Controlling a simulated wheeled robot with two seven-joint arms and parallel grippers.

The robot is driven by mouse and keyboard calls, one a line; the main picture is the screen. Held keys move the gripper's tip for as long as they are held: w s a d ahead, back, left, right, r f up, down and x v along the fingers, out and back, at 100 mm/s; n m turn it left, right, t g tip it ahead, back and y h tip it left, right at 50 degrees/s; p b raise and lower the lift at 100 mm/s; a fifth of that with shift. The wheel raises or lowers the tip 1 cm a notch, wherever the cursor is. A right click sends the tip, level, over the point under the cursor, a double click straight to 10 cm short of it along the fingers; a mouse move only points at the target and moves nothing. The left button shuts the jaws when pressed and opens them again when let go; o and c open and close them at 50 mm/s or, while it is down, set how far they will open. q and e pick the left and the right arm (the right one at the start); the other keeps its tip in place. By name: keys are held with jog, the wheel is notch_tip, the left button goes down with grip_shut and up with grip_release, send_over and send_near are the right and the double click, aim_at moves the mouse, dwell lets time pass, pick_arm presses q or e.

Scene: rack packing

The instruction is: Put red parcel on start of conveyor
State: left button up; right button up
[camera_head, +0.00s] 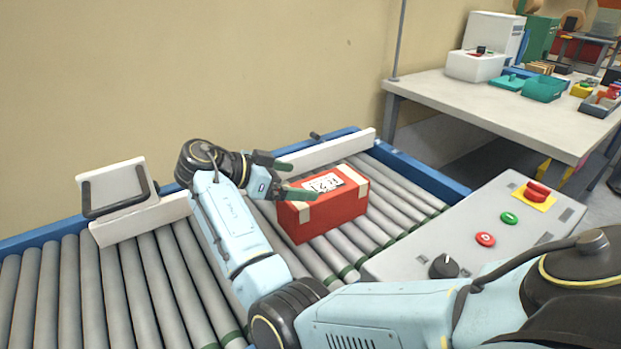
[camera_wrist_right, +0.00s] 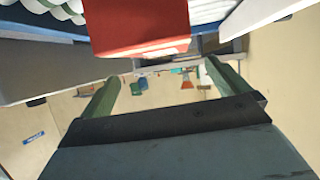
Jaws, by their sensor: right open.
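The red parcel (camera_head: 335,208), a box with a white label on top, rests on the conveyor rollers (camera_head: 400,197) near their right end. My right gripper (camera_head: 284,178) is open beside the parcel's left end, with one finger by the label edge. In the right wrist view the parcel (camera_wrist_right: 140,25) shows at the top, beyond the open fingers (camera_wrist_right: 165,88) and not between them. Whether a finger touches it, I cannot tell. My left gripper is not in view.
A grey control panel (camera_head: 470,222) with buttons and a red knob stands at the conveyor's near right side. A white frame with a black handle (camera_head: 118,192) stands at the left. A table (camera_head: 480,105) with boxes and trays is behind. Rollers at left are clear.

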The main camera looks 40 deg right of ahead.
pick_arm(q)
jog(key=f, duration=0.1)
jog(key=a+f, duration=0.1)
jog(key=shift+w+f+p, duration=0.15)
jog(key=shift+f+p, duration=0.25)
pick_arm(e)
jog(key=v, duration=0.6)
jog(key=shift+r, duration=0.1)
